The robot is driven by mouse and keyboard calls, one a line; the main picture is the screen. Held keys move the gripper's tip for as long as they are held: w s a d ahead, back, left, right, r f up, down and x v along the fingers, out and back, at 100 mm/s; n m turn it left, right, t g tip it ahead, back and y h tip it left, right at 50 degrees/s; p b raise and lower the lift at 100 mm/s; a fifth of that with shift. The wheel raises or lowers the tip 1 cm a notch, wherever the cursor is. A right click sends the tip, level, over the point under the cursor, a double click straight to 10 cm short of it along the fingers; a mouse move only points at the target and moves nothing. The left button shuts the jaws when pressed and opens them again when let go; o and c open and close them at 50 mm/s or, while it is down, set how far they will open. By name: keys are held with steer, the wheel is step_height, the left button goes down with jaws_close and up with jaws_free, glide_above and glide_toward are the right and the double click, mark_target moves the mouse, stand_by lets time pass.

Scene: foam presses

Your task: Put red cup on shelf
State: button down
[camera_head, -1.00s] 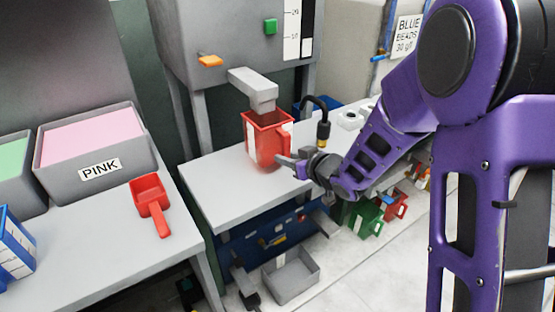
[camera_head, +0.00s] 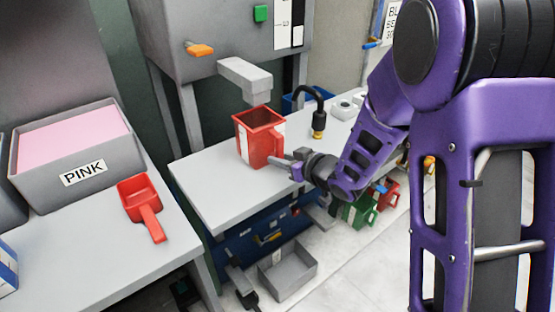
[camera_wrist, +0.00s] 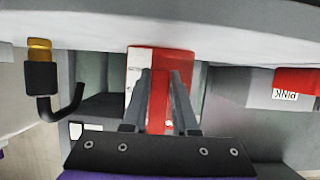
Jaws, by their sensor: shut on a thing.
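The red cup (camera_head: 258,138) is upright, with a pale strip on its side, just below the grey spout and over the white table. I cannot tell whether its base touches the tabletop. My gripper (camera_head: 286,164) reaches in from the right and is shut on the cup's handle side. In the wrist view the two fingers (camera_wrist: 163,78) lie on either side of the red handle, with the red cup (camera_wrist: 178,60) beyond them. Fingers and wrist hide part of the handle. Which surface is the shelf is unclear.
The grey spout (camera_head: 248,82) hangs close above the cup. A black hose with a brass tip (camera_head: 319,132) stands to its right. Green (camera_head: 358,214) and red (camera_head: 389,193) cups sit low under the table, near a grey bin (camera_head: 290,272). A red scoop (camera_head: 146,205) lies on the left table.

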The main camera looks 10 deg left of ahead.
steer(key=shift+f, duration=0.2)
steer(key=c, duration=0.7)
jaws_free()
steer(key=shift+r, duration=0.15)
steer(key=shift+r, duration=0.2)
steer(key=p+v, duration=0.1)
steer(key=v, duration=1.1)
steer(key=shift+d+f+p, duration=0.1)
steer(key=shift+p, duration=0.3)
steer(key=shift+w, duration=0.1)
